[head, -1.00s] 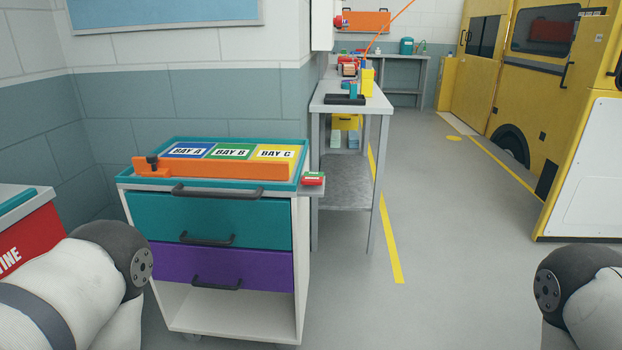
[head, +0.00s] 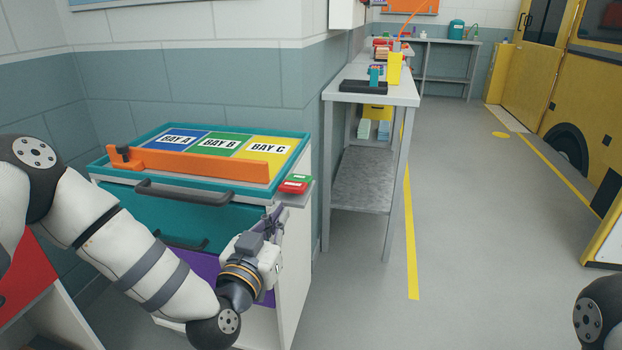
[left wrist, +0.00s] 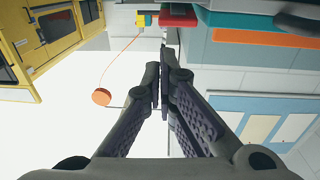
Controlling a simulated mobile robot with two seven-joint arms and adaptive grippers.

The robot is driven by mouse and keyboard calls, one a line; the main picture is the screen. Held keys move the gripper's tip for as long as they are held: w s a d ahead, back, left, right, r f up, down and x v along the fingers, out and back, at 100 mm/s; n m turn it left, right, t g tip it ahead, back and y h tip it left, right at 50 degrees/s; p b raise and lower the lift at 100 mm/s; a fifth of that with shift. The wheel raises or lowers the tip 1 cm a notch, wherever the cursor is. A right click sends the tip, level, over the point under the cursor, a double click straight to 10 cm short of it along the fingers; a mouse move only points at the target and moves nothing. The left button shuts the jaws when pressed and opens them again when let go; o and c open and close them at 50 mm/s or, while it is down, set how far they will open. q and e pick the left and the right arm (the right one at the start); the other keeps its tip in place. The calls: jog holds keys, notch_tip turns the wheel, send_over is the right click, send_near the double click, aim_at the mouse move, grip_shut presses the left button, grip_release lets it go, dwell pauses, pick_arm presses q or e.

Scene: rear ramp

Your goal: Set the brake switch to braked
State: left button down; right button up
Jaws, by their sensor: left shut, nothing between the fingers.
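The brake switch (head: 296,184) appears to be the small red and green rocker on a grey bracket at the cart's right edge. Its red half faces me and its green half lies behind. Its labels are too small to read, and I cannot tell which half is pressed. My left gripper (head: 277,211) is shut and empty, just below and left of the switch in the head view, apart from it. In the left wrist view its fingers (left wrist: 163,72) are together, and a red block, probably the switch (left wrist: 178,19), shows beyond them. My right gripper is out of view.
The cart has a teal tray (head: 105,166) with bay labels, an orange bar (head: 200,163) and black drawer handles (head: 198,198). A grey bench (head: 402,91) stands behind right. Open floor (head: 470,220) lies right, towards the yellow vehicle (head: 563,95).

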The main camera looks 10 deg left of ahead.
pick_arm(q)
jog(key=shift+t+y, duration=0.5)
jog(key=shift+t, duration=0.1)
jog(key=r, duration=0.1)
jog(key=w+r, duration=0.1)
jog(key=a+r, duration=0.1)
jog(key=shift+w+r, duration=0.25)
jog(key=shift+w, duration=0.15)
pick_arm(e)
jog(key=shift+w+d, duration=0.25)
pick_arm(q)
jog(key=shift+w, duration=0.1)
jog(key=b, duration=0.1)
send_over(290, 184)
jog(key=s+d, duration=0.1)
jog(key=s, duration=0.3)
jog(key=shift+s+d+f+b, duration=0.1)
jog(key=shift+s+f+b, duration=0.05)
jog(key=shift+f, duration=0.5)
jog(key=shift+s+d+f+b, duration=0.1)
jog(key=shift+f+b, duration=0.05)
jog(key=shift+f, duration=0.45)
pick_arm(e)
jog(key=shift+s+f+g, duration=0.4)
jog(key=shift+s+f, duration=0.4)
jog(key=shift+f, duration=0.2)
